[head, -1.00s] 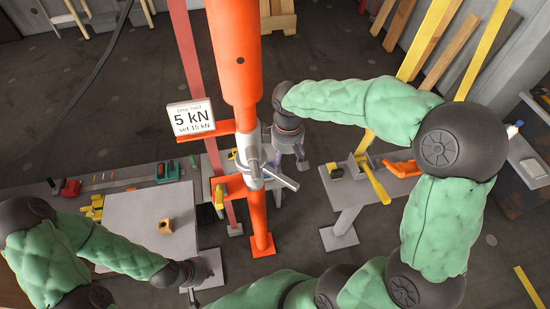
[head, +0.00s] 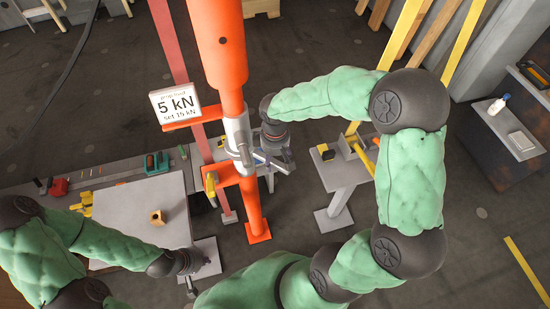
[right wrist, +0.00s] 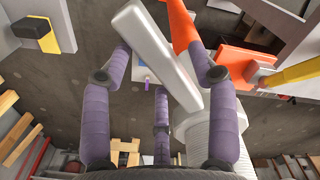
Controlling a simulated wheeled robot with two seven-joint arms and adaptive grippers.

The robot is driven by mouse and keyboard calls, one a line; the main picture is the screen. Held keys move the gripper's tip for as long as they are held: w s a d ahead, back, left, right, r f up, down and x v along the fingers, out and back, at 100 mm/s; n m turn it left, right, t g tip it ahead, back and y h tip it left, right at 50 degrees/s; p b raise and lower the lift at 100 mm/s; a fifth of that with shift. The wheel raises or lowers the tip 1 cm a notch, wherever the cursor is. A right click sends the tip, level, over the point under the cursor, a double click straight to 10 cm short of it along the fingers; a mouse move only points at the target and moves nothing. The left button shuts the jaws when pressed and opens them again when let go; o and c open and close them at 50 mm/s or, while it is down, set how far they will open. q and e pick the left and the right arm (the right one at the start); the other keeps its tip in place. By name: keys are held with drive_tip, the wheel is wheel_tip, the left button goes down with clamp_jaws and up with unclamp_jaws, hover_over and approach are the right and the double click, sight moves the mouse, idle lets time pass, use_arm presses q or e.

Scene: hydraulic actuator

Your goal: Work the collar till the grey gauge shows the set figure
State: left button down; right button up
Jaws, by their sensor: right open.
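The gauge (head: 175,104) is a pale panel on the orange prop (head: 222,60); it reads 5 kN, with "set 15 kN" below. The grey collar (head: 238,135) sits around the prop; its threaded part (right wrist: 210,130) and a pale handle bar (right wrist: 158,55) show in the right wrist view. My right gripper (head: 278,158) is beside the collar. In the right wrist view its purple fingers (right wrist: 160,62) are spread, with the bar crossing between them; contact is unclear. My left gripper (head: 192,275) is low at the left, away from the collar; its fingers are too small to judge.
A grey table (head: 130,205) with a small wooden block (head: 158,217) stands at the left. An orange bracket (head: 225,178) with a yellow handle (head: 211,184) is below the collar. A grey stand (head: 338,178) and yellow braces (head: 400,40) are at the right.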

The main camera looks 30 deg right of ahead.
clamp_jaws()
drive_tip(key=shift+w+d, duration=0.1)
idle(0.3)
drive_tip(key=w+d+n+p, duration=0.4)
drive_tip(key=w+d+n, duration=0.1)
drive_tip(key=n, duration=0.3)
drive_tip(key=shift+w+d+p, duration=0.2)
drive_tip(key=shift+w+p, duration=0.15)
drive_tip(key=shift+w, duration=0.55)
